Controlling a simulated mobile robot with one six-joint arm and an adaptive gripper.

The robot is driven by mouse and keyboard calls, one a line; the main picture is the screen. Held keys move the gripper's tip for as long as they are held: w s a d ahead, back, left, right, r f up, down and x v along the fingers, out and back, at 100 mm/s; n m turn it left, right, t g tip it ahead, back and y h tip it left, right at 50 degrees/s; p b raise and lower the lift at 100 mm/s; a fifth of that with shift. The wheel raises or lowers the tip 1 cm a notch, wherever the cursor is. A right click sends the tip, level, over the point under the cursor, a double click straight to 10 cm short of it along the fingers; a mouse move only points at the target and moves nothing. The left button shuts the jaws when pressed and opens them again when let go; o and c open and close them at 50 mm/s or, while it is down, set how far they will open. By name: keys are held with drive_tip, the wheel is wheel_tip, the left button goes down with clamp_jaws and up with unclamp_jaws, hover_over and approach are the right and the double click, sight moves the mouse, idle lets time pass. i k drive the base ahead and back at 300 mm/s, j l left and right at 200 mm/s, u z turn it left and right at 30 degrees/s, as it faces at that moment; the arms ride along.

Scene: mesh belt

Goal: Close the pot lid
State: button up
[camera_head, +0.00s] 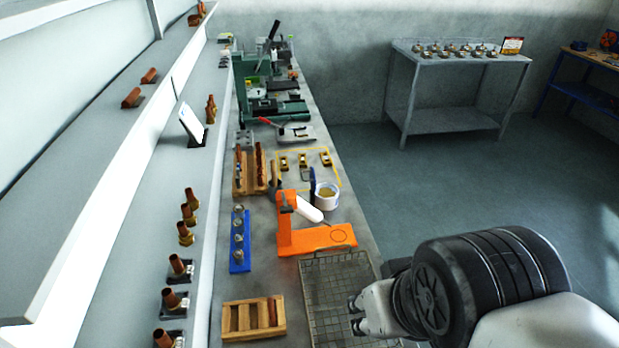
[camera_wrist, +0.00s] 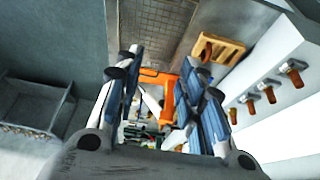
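A small white pot (camera_head: 326,200) with tan contents stands on the bench, just behind the orange stand. A narrow dark blue piece (camera_head: 312,184) stands upright at its left rim; it looks like the lid seen edge-on, raised, and the pot's mouth is uncovered. My gripper (camera_head: 356,315) is at the right edge of the bench, over the front of the mesh belt, well nearer than the pot. In the wrist view my gripper (camera_wrist: 165,65) has its two fingers spread, with nothing between the tips. I cannot make out the pot clearly in the wrist view.
An orange stand (camera_head: 318,239) with a white cylinder is between the mesh belt (camera_head: 338,290) and the pot. A blue rack (camera_head: 240,240), a wooden tray (camera_head: 253,318) and a wooden rack (camera_head: 250,172) are on the left.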

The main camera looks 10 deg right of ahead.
sight(312, 176)
drive_tip(key=k+l, duration=0.15)
drive_tip(key=l, duration=0.25)
drive_tip(key=k+l+u, duration=0.1)
drive_tip(key=l, duration=0.3)
drive_tip(key=k+l+u, duration=0.1)
drive_tip(key=l, duration=0.3)
drive_tip(key=i+l+u, duration=0.15)
drive_tip(key=l, duration=0.2)
drive_tip(key=i+l+u, duration=0.15)
drive_tip(key=l, duration=0.25)
drive_tip(key=i+l+u, duration=0.15)
drive_tip(key=l, duration=0.25)
drive_tip(key=i+l+u, duration=0.15)
drive_tip(key=l, duration=0.25)
drive_tip(key=i+l+u, duration=0.15)
drive_tip(key=l, duration=0.25)
drive_tip(key=i+u, duration=0.3)
drive_tip(key=i, duration=0.75)
